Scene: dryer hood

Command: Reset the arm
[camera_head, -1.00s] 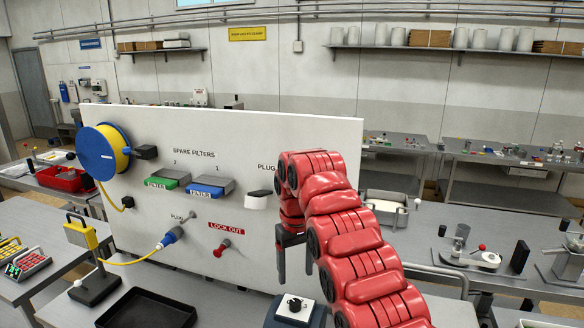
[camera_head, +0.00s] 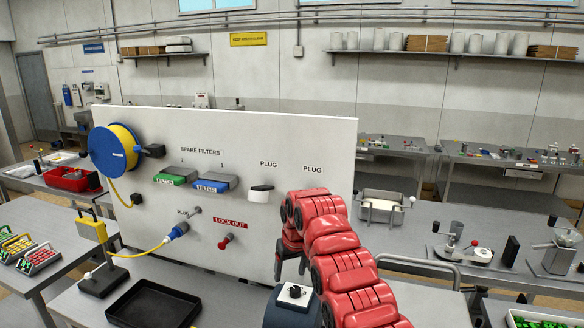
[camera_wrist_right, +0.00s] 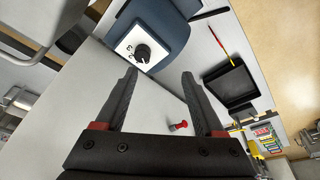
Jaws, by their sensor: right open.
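My right arm, red and segmented, comes in from the lower right in the head view. Its gripper (camera_head: 291,268) points down in front of the white panel (camera_head: 140,180), partly hidden by the arm. In the right wrist view the gripper (camera_wrist_right: 159,76) shows two dark fingers spread apart with nothing between them. A blue-grey box with a white dial plate (camera_head: 294,294) stands below and close to the gripper. The box also shows beyond the fingertips in the wrist view (camera_wrist_right: 178,35). My left gripper is not in view.
A black tray (camera_head: 154,304) lies at front left. Side tables hold other items.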

